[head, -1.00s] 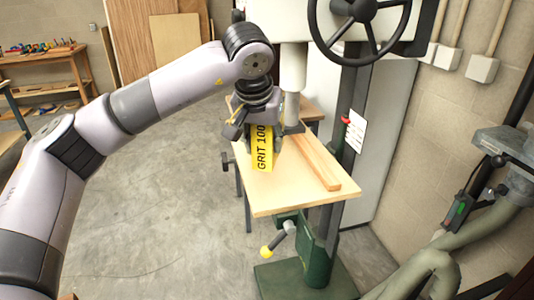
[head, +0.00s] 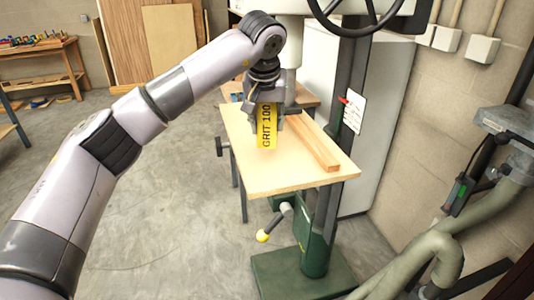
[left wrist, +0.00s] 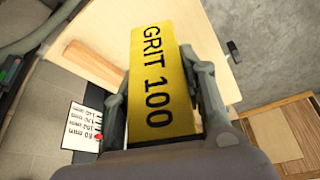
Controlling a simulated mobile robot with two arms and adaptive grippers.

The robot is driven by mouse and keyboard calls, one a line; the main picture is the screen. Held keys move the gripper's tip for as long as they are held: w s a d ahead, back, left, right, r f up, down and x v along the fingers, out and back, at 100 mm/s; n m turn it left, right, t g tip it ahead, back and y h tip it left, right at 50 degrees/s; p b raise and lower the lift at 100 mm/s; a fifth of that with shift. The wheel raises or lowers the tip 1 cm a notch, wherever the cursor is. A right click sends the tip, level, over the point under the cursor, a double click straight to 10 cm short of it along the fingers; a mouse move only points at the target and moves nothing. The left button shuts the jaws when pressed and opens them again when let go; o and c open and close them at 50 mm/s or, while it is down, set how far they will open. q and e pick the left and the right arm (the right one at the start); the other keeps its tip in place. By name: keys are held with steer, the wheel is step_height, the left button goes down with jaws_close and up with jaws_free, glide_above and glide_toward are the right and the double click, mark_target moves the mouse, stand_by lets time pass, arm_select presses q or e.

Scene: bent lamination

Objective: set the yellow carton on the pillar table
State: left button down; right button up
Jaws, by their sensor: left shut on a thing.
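The yellow carton (head: 266,136), marked "GRIT 100", is upright in my left gripper (head: 266,114), which is shut on its upper part. In the head view it is over the left-middle part of the pillar table (head: 250,178), a pale wooden board. I cannot tell whether its bottom touches the board. In the left wrist view the carton (left wrist: 158,60) sits between the two fingers of the gripper (left wrist: 160,85), with the pillar table (left wrist: 205,35) behind it. My right gripper is not in view.
A wooden strip (head: 318,148) lies along the table's right side, close to the carton. The dark machine column (head: 343,130) stands right of the table. A lever with a yellow knob (head: 262,236) hangs below. The table's front left is clear.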

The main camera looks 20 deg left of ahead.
mark_target(267, 139)
arm_select(q)
step_height(267, 139, down, 5)
steer(key=shift+f, duration=0.1)
step_height(267, 139, down, 4)
steer(key=shift+p, duration=0.45)
steer(key=shift+f, duration=0.2)
steer(key=shift+f, duration=0.2)
steer(key=c, duration=1)
jaws_free()
